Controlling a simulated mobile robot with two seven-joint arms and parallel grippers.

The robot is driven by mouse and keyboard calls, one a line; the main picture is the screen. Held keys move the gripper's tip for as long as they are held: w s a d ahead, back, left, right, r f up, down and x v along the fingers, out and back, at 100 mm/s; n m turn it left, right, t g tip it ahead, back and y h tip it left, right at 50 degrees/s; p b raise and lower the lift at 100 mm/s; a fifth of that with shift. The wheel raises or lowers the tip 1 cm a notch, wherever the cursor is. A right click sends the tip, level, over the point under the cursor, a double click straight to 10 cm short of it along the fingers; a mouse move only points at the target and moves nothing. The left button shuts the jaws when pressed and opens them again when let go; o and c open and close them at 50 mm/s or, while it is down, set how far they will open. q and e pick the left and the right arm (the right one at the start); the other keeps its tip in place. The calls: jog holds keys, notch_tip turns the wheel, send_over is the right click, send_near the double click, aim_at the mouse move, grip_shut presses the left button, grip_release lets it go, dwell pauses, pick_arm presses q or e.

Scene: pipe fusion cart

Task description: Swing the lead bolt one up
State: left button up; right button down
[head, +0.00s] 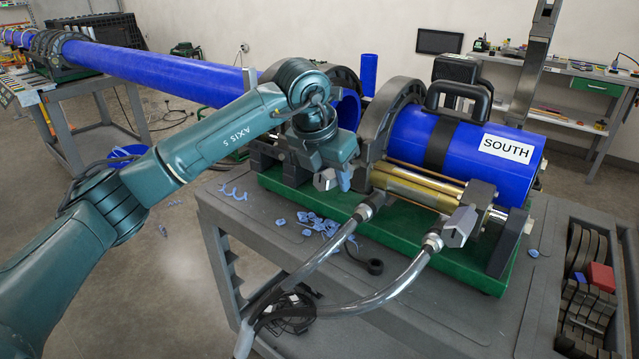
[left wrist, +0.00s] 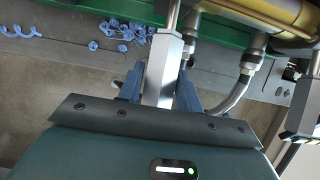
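My left gripper (head: 338,182) is at the near side of the fusion machine, beside a silver hex bolt head (head: 325,180) under the left clamps. In the left wrist view a long silver bolt head (left wrist: 164,70) on a thin rod lies between the blue fingers of the left gripper (left wrist: 160,85). It covers their inner edges, so I cannot tell whether they press on it. A second silver bolt head (head: 461,226) sticks out near the SOUTH pipe, apart from the gripper; a similar one (left wrist: 305,100) shows at the right wrist-view edge. My right gripper is out of view.
The blue SOUTH pipe (head: 450,150) sits in the machine on a green base (head: 420,235). Clear hoses (head: 385,293) curve over the cart's front. Blue shavings (head: 315,223) lie on the grey cart top. A long blue pipe (head: 150,70) runs to the left stand.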

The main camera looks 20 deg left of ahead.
pick_arm(q)
jog(key=shift+c, duration=1.2)
jog(key=shift+w+d+r+p, duration=0.1)
jog(key=shift+w+r+p, duration=0.15)
jog(key=shift+r+p, duration=0.6)
jog(key=shift+w+r, duration=0.1)
jog(key=shift+r, duration=0.2)
jog(key=shift+w+d+r+p, duration=0.1)
jog(key=shift+w+r+p, duration=0.2)
jog(key=shift+r, duration=0.2)
jog(key=shift+w+d+r+p, duration=0.1)
jog(key=shift+w+r+p, duration=0.1)
jog(key=shift+r+p, duration=0.25)
